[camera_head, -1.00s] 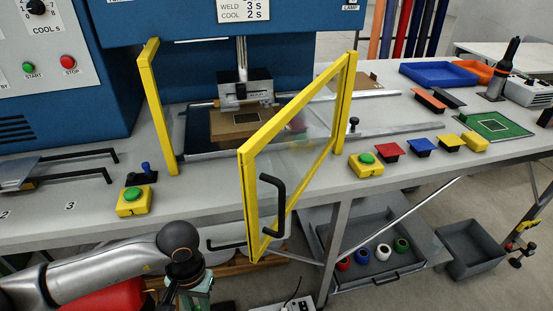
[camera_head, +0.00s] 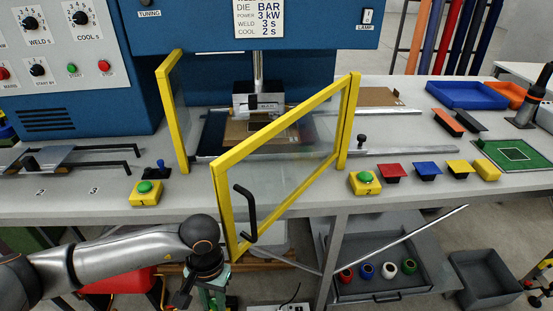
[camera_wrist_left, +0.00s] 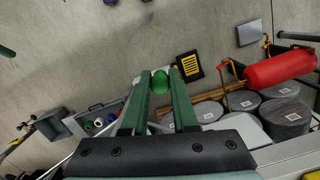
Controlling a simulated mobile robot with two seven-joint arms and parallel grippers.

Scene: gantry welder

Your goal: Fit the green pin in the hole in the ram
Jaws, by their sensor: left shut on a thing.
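The ram (camera_head: 258,103) is a silver block on a vertical shaft inside the blue welder, behind the yellow guard frame. A dark spot shows on its front face; I cannot tell whether it is the hole. My left gripper (camera_wrist_left: 160,76) is shut on the green pin (camera_wrist_left: 160,83), whose rounded green end shows between the fingertips in the left wrist view. The rest of the pin is hidden. In the head view my left gripper (camera_head: 208,284) hangs low in front of the bench, well below and left of the ram. My right gripper is in neither view.
A yellow-framed clear guard door (camera_head: 222,200) with a black handle (camera_head: 246,212) stands out toward me, in front of the ram. Button boxes 1 (camera_head: 145,198) and 2 (camera_head: 365,188) flank the opening. Below is an open drawer (camera_head: 385,293) with coloured rolls.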

